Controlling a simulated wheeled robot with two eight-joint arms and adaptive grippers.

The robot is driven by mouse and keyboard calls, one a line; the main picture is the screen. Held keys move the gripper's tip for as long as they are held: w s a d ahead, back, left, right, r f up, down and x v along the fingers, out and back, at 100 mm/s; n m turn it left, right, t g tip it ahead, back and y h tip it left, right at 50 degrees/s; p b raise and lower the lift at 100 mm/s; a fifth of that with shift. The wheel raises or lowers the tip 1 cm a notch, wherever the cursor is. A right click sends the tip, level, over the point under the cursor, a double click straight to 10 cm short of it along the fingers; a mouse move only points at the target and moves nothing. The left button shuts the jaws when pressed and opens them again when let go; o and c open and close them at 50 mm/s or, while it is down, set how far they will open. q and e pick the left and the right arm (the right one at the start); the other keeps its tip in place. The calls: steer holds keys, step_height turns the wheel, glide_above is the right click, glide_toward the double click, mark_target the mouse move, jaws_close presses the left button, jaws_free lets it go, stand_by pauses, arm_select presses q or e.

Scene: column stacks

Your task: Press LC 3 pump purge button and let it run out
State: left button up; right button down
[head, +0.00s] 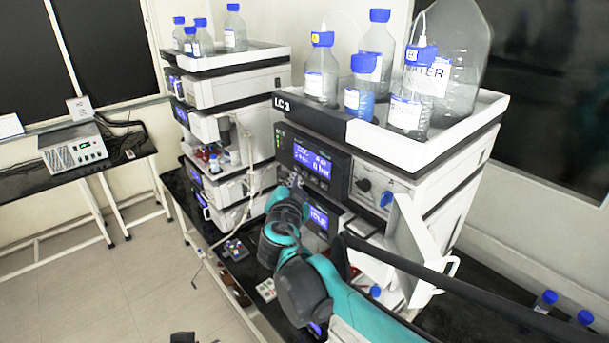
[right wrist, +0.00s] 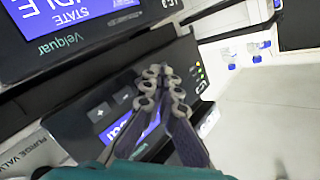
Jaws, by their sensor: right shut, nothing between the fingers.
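The LC 3 stack (head: 283,104) stands right of centre in the head view. Its pump front panel has a lit blue screen (head: 313,160) reading 0 bar. In the right wrist view the panel (right wrist: 85,108) appears upside down, with plus and minus keys and green lights. My right gripper (head: 293,182) is shut and empty, its fingertips close in front of this panel. The fingertips (right wrist: 163,82) lie over the key area; contact cannot be told. I cannot make out the purge button, which the fingers may cover. A dark piece at the head view's bottom edge may be my left gripper (head: 183,338).
Bottles with blue caps (head: 321,75) stand in the tray (head: 455,140) on top of LC 3. An open white door (head: 418,240) sticks out beside my right arm. A second instrument stack (head: 232,90) stands to the left. The floor (head: 90,285) at left is clear.

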steer(key=shift+w+d, duration=0.1)
steer(key=shift+d, duration=0.05)
steer(key=shift+w+d, duration=0.2)
steer(key=shift+d, duration=0.05)
steer(key=shift+w+d, duration=0.2)
steer(key=shift+d, duration=0.1)
stand_by(1.0)
steer(key=shift+a, duration=0.15)
steer(key=shift+s+a, duration=0.5)
steer(key=shift+a, duration=0.05)
steer(key=shift+s+a, duration=0.75)
steer(key=shift+a, duration=0.25)
steer(key=shift+s+a, duration=0.7)
steer(key=shift+a, duration=0.3)
